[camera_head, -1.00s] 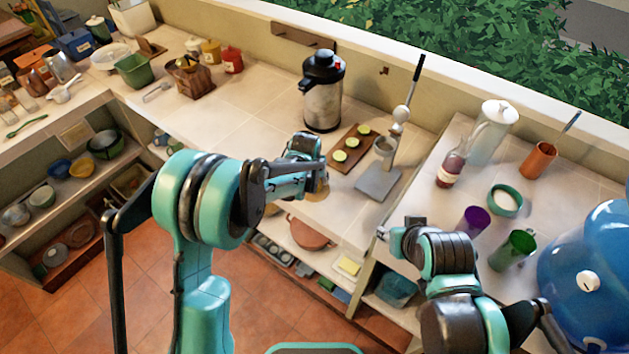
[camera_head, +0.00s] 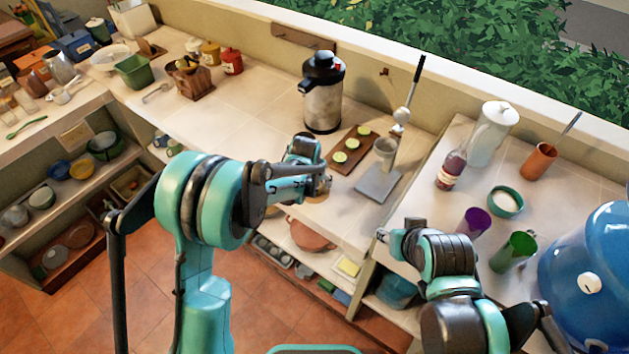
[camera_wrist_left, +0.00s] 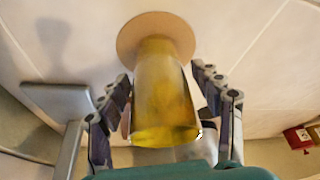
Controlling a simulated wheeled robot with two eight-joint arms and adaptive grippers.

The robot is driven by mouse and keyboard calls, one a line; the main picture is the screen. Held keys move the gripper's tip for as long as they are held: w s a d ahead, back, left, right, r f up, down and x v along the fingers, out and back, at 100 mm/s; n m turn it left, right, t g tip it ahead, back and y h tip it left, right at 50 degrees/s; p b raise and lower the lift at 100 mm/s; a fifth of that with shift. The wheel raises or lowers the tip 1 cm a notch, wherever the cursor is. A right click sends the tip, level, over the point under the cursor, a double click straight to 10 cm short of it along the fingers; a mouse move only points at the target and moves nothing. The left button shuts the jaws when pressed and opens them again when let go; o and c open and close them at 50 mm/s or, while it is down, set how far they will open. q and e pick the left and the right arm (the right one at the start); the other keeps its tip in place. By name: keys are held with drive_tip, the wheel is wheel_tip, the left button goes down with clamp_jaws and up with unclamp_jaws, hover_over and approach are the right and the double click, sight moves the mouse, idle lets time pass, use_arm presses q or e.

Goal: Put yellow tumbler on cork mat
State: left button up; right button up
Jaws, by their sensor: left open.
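The yellow tumbler (camera_wrist_left: 165,95) is in the left wrist view, see-through, between the two fingers of my left gripper (camera_wrist_left: 165,105). The fingers stand apart, with a gap on each side of the tumbler. The tumbler's far end overlaps the round cork mat (camera_wrist_left: 128,38) and appears to stand on it. In the head view my left gripper (camera_head: 322,184) is over the counter's front edge, and the arm largely hides the tumbler and mat. My right gripper (camera_head: 384,235) is at the right counter's left edge; its fingers are too small to read.
A dark-topped dispenser (camera_head: 323,95) stands behind my left gripper. A wooden board (camera_head: 352,150) with green slices and a grey-based press (camera_head: 378,182) are to its right. The right counter holds a bottle (camera_head: 450,170), a purple cup (camera_head: 472,222) and a green cup (camera_head: 514,251).

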use_arm(q)
drive_tip(key=s+a+r+p, duration=0.1)
drive_tip(key=s+a+r, duration=0.2)
drive_tip(key=s+r, duration=0.35)
drive_tip(key=s+a+r+p, duration=0.1)
drive_tip(key=s+a+r, duration=0.2)
drive_tip(key=r, duration=0.6)
drive_tip(key=s+a+r+n+t, duration=0.1)
drive_tip(key=s+a, duration=0.5)
drive_tip(key=s, duration=0.3)
drive_tip(key=s+a+r+n+t+y, duration=0.1)
drive_tip(key=s+a+r+t, duration=0.1)
drive_tip(key=s+a, duration=0.3)
drive_tip(key=s, duration=0.4)
drive_tip(key=shift+s+a+n, duration=0.3)
drive_tip(key=shift+s+a, duration=0.1)
drive_tip(key=shift+r, duration=0.1)
